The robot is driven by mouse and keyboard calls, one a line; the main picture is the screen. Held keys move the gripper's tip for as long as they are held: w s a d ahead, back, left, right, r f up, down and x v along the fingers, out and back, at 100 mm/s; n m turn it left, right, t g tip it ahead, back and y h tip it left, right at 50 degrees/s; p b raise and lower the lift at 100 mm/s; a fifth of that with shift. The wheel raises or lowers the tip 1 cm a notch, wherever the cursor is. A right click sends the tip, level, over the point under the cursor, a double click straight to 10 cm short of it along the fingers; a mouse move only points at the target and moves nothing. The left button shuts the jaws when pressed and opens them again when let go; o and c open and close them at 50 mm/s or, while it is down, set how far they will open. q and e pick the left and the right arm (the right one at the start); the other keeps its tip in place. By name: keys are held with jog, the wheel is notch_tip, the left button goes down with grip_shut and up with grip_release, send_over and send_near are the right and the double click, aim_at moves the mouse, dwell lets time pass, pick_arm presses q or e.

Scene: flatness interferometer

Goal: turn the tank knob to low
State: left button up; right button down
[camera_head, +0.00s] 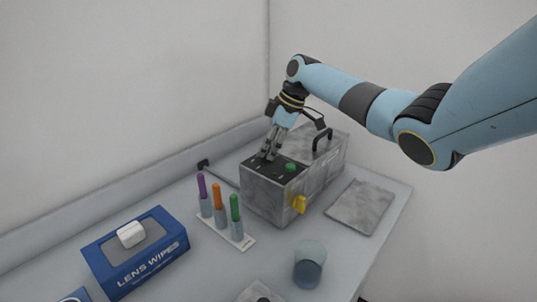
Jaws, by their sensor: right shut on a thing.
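The tank (262,198) is a grey metal box with a black top panel (278,172), standing at the back of the bench. My right gripper (267,154) points down onto the left part of that panel, its fingers shut on the tank knob. The knob is hidden between the fingers, so I cannot tell its setting. White marks show on the panel near the fingertips. A green round button (291,167) sits on the panel to the right of the fingers. My left gripper is not in view.
A white rack (243,242) with purple, orange and green-topped pens, a glass (309,264) and a blue lens wipes box (137,252) stand in front. A grey plate (360,206) lies at right.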

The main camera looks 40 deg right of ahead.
jog(key=shift+f+n+g+y+b, duration=0.1)
jog(key=shift+n+g+y+b, duration=0.2)
jog(key=shift+n+b, duration=0.6)
jog(key=c, duration=1.3)
grip_release()
jog(key=shift+w, duration=0.1)
jog(key=shift+c, duration=0.2)
jog(key=shift+d+r, duration=0.1)
jog(key=shift+r, duration=0.15)
jog(key=v, duration=1.1)
jog(key=shift+r, duration=0.3)
